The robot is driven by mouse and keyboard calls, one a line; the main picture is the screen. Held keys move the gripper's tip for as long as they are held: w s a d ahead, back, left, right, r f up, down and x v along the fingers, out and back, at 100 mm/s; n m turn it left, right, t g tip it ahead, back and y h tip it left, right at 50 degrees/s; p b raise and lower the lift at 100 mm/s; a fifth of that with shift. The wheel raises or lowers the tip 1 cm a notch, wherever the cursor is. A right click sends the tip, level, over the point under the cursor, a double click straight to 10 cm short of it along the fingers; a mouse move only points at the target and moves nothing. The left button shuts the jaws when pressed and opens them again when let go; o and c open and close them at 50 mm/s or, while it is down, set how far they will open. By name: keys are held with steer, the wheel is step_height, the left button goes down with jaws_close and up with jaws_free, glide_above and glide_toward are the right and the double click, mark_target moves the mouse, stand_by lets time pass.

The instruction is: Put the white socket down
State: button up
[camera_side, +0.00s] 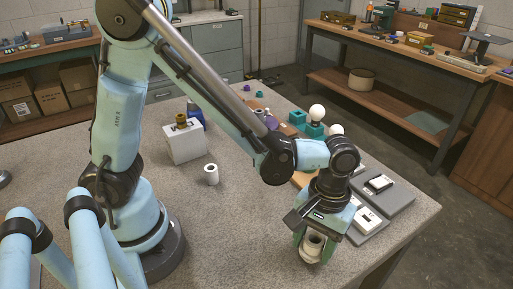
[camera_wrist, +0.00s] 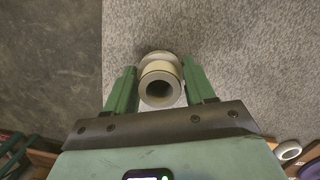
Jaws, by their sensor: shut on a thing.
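The white socket (camera_side: 314,244) is a short hollow cylinder, held upright between the fingers of my gripper (camera_side: 312,252) near the right front part of the grey table. In the wrist view the socket (camera_wrist: 158,84) shows its dark round opening, a cream band and a wider rim beyond it. The green fingers of my gripper (camera_wrist: 160,72) are closed on its two sides. It is low over the speckled tabletop; I cannot tell whether its underside touches it.
Another white hollow cylinder (camera_side: 211,174) stands left of my arm's end. A white box (camera_side: 184,143) with a brass part is behind it. Round white bulbs (camera_side: 317,113) and grey trays (camera_side: 386,195) lie beyond the gripper. The table edge (camera_side: 418,226) is to the right.

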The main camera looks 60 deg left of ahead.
mark_target(316, 240)
steer(key=shift+f, duration=0.1)
steer(key=o, duration=1.1)
steer(key=shift+c, duration=0.2)
step_height(316, 240, up, 12)
steer(key=w, duration=0.2)
steer(key=s+a+m+t, duration=0.1)
steer(key=a+m+t, duration=0.3)
steer(key=a, duration=1.4)
steer(key=shift+t+y, duration=0.4)
steer(key=shift+t, duration=2)
